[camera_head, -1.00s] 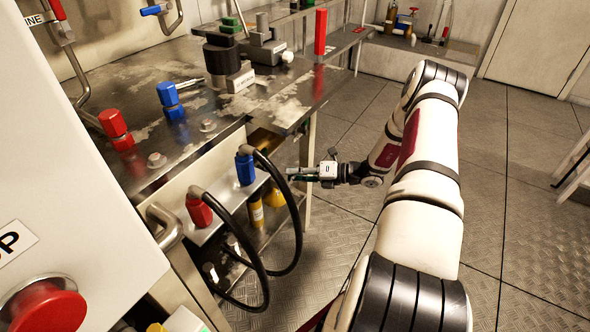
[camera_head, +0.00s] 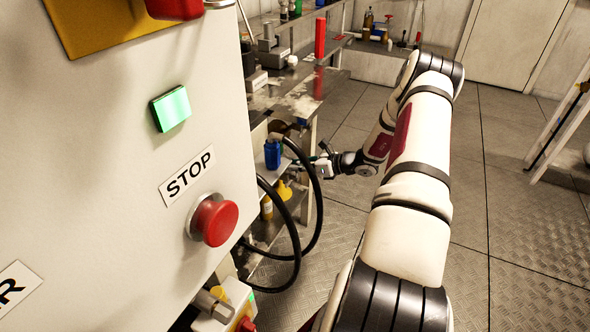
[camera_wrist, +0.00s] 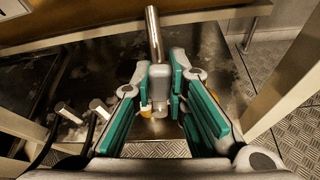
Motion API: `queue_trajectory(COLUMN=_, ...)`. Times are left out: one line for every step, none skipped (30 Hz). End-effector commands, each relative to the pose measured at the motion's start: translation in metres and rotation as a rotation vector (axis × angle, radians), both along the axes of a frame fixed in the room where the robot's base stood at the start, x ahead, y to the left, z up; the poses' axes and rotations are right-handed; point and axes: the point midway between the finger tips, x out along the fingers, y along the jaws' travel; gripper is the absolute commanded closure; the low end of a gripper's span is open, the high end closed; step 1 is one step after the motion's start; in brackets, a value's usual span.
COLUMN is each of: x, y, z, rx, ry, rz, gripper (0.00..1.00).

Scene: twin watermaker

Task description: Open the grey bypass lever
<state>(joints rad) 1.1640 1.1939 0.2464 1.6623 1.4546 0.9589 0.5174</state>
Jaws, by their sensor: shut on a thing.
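My gripper (camera_head: 322,166) is small and partly hidden in the head view, just right of the bench's end. In the wrist view its green-padded fingers (camera_wrist: 168,100) are closed around a grey piece with a steel rod (camera_wrist: 154,32) pointing up in the picture. I cannot tell whether this piece is the bypass lever. No other thing is clearly that lever. A short grey metal stub (camera_head: 210,303) shows at the panel's lower edge.
A white panel with a red STOP button (camera_head: 214,221) and a green button (camera_head: 171,108) fills the left. Black hoses (camera_head: 310,200) loop out beside the bench near my gripper. A blue fitting (camera_head: 272,154) sits behind them. Floor (camera_head: 500,250) is clear at right.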

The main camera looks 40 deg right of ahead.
Motion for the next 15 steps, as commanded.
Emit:
queue_trajectory(x=-0.001, y=-0.0006, z=-0.0005, rx=-0.02, ry=-0.007, rz=-0.002, gripper=1.0)
queue_trajectory(x=-0.001, y=-0.0009, z=-0.0005, rx=-0.034, ry=-0.011, rz=-0.001, gripper=1.0)
queue_trajectory(x=-0.0009, y=-0.0013, z=-0.0007, rx=-0.05, ry=-0.016, rz=-0.001, gripper=1.0)
queue_trajectory(x=-0.0009, y=-0.0015, z=-0.0008, rx=-0.06, ry=-0.02, rz=-0.001, gripper=1.0)
queue_trajectory(x=-0.0008, y=-0.0018, z=-0.0008, rx=-0.07, ry=-0.023, rz=0.0, gripper=1.0)
queue_trajectory(x=-0.0005, y=-0.0019, z=-0.0007, rx=-0.082, ry=-0.027, rz=-0.001, gripper=1.0)
queue_trajectory(x=-0.0005, y=-0.002, z=-0.0007, rx=-0.089, ry=-0.03, rz=-0.001, gripper=1.0)
queue_trajectory(x=-0.0003, y=-0.0021, z=-0.0006, rx=-0.095, ry=-0.033, rz=0.0, gripper=1.0)
queue_trajectory(x=-0.0002, y=-0.0021, z=-0.0006, rx=-0.103, ry=-0.036, rz=0.001, gripper=1.0)
queue_trajectory(x=-0.0001, y=-0.0021, z=-0.0005, rx=-0.108, ry=-0.038, rz=0.001, gripper=1.0)
queue_trajectory(x=0.0, y=-0.0022, z=-0.0006, rx=-0.111, ry=-0.039, rz=0.001, gripper=1.0)
queue_trajectory(x=0.0, y=-0.0023, z=-0.0006, rx=-0.115, ry=-0.041, rz=0.001, gripper=1.0)
queue_trajectory(x=0.0002, y=-0.0023, z=-0.0006, rx=-0.117, ry=-0.042, rz=0.001, gripper=1.0)
queue_trajectory(x=0.0002, y=-0.0024, z=-0.0006, rx=-0.119, ry=-0.042, rz=0.001, gripper=1.0)
queue_trajectory(x=0.0002, y=-0.0024, z=-0.0006, rx=-0.121, ry=-0.043, rz=0.001, gripper=1.0)
